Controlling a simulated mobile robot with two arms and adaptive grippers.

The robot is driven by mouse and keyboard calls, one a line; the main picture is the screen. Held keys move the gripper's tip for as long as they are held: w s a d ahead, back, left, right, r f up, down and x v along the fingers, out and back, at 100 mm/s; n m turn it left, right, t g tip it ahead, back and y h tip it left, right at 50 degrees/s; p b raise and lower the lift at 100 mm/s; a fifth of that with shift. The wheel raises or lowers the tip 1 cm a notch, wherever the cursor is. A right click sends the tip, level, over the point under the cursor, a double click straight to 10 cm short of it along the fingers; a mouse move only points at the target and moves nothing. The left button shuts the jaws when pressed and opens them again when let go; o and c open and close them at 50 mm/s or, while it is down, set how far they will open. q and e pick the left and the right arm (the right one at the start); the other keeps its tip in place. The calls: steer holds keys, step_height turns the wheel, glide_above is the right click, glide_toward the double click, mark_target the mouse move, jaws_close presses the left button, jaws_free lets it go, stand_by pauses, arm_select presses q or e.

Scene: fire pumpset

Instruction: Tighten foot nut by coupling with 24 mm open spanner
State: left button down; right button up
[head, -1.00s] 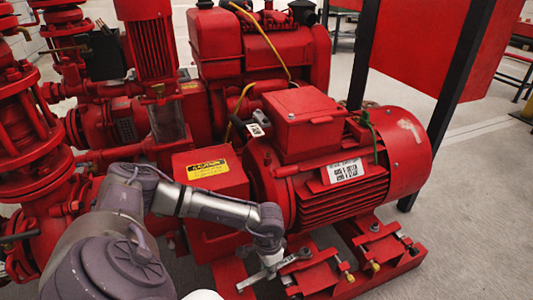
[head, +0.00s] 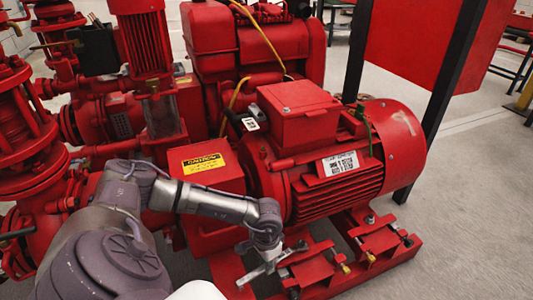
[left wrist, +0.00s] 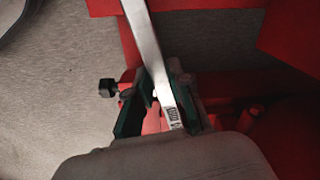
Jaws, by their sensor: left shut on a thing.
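My left gripper (head: 266,258) is low beside the near foot of the red motor (head: 330,160), shut on a silver spanner. In the left wrist view the spanner's flat handle (left wrist: 149,50) runs up from between the green-edged fingers (left wrist: 160,110) and out of the top of the picture. In the head view one end of the spanner (head: 246,278) sticks out to the lower left of the gripper. Its other end points right toward the motor foot. I cannot make out the foot nut there or whether the spanner is around it. My right gripper is not in view.
The red base rail (head: 345,275) carries the motor feet, with several bolts and brass-coloured screws along it. Red pipework (head: 30,150) fills the left. Grey floor (head: 475,200) is open on the right.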

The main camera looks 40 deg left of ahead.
mark_target(250, 276)
arm_select(q)
steer(key=shift+s+a+p, duration=0.15)
steer(key=shift+s+p, duration=0.15)
steer(key=shift+s, duration=0.7)
steer(key=shift+s+a+p, duration=0.2)
steer(key=shift+s+p, duration=0.15)
steer(key=shift+s, duration=0.6)
steer(key=shift+s+a+p, duration=0.15)
steer(key=shift+s+p, duration=0.15)
steer(key=shift+s, duration=0.7)
